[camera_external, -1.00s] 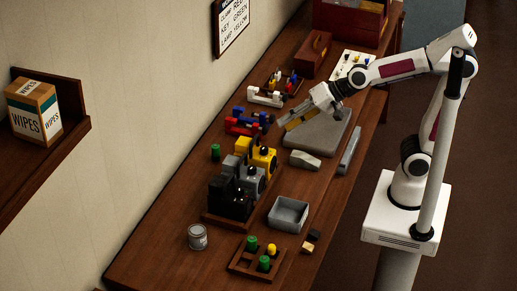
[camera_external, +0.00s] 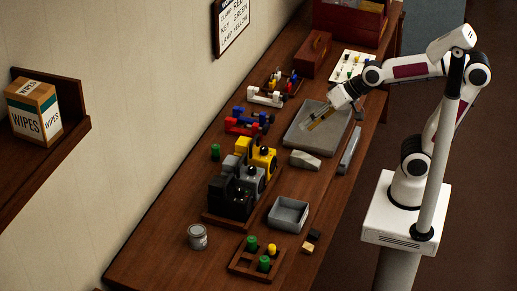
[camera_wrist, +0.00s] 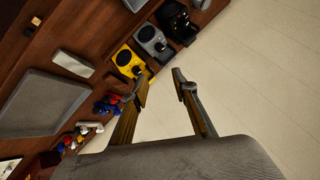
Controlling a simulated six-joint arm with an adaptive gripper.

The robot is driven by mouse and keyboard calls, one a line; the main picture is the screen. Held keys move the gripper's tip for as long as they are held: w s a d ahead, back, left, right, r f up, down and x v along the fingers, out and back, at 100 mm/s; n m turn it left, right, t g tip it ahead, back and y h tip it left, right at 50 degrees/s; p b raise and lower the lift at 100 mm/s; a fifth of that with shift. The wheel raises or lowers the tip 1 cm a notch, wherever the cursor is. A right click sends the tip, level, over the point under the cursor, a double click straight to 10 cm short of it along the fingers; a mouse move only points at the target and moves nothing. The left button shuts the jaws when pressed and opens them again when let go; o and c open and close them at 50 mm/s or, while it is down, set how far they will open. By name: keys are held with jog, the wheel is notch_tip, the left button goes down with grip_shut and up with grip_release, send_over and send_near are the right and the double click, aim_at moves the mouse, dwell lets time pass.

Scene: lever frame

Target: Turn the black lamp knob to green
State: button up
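The black unit (camera_external: 231,198) stands at the near end of a row on a wooden base, with a grey unit (camera_external: 248,175) and a yellow unit (camera_external: 262,157) behind it. It also shows at the top of the wrist view (camera_wrist: 177,20), with a dark round part on it. Which part is the lamp knob, and its setting, are too small to tell. My gripper (camera_external: 312,127) is above the grey plate, beyond the row and apart from it. In the wrist view my gripper (camera_wrist: 160,79) has its fingers apart with nothing between them.
A wall sign (camera_external: 232,24) carries partly cut-off words with colour names. Red and blue levers (camera_external: 246,123) lie left of the grey plate (camera_external: 302,138).

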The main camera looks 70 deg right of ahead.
dwell(0.3)
jog(key=n+t+y, duration=0.2)
jog(key=n+t, duration=0.6)
send_over(239, 189)
jog(key=s+d, duration=0.2)
jog(key=d, duration=0.1)
notch_tip(239, 189, down, 11)
jog(key=shift+w+r, duration=0.1)
jog(key=shift+w, duration=0.05)
jog(key=shift+s+a+f+n+y, duration=0.3)
jog(key=shift+s+a+n+y, duration=0.3)
jog(key=shift+a, duration=0.3)
jog(key=shift+f, duration=0.15)
jog(key=shift+f, duration=3.4)
jog(key=shift+x, duration=1.55)
